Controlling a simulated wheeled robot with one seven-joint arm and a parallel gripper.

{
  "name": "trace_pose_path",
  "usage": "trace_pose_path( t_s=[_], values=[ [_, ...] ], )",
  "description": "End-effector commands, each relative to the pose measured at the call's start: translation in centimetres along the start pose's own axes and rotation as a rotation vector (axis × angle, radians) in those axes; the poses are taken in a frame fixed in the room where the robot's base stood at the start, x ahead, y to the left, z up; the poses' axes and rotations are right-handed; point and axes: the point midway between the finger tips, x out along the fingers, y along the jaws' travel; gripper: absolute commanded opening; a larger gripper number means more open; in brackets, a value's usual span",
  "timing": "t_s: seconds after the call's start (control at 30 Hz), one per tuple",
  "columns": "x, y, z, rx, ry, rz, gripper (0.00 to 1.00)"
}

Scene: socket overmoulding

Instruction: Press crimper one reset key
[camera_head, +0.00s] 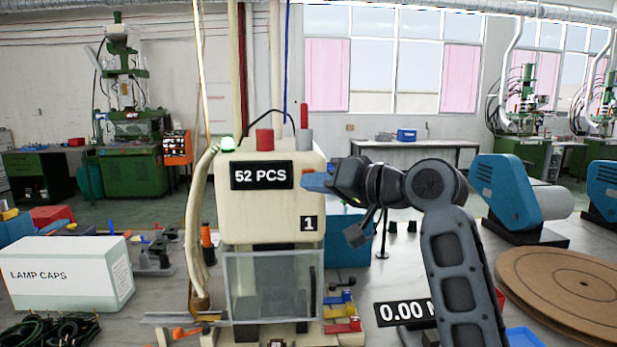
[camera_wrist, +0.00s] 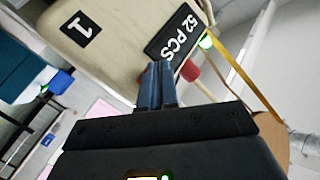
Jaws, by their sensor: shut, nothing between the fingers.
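Crimper one (camera_head: 268,212) is a cream machine with a "52 PCS" display (camera_head: 261,176) and a "1" label (camera_head: 308,224). A small orange patch (camera_head: 308,171) shows at my fingertips, right of the display; I cannot tell whether it is the reset key. My gripper (camera_head: 316,182) is shut and empty, its blue fingers at the crimper's upper right front. Whether they touch cannot be told. In the wrist view the shut fingers (camera_wrist: 157,84) point at the cream face beside the display (camera_wrist: 172,36), with a red knob (camera_wrist: 189,70) next to them.
A lit green lamp (camera_head: 227,144), a red cylinder (camera_head: 264,142) and a grey cylinder with a red rod (camera_head: 304,139) stand on the crimper. A clear guard (camera_head: 268,285) is below. A LAMP CAPS box (camera_head: 72,275) stands left; a brown disc (camera_head: 565,285) lies right.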

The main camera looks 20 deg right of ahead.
Motion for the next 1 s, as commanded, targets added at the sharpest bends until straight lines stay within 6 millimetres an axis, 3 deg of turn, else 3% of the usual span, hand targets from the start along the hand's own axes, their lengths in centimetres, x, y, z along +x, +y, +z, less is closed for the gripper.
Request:
trace_pose_path(
  t_s=[1.0],
  values=[
    [0.57,0.42,-0.47,0.000,0.000,0.000,0.00]
  ],
)
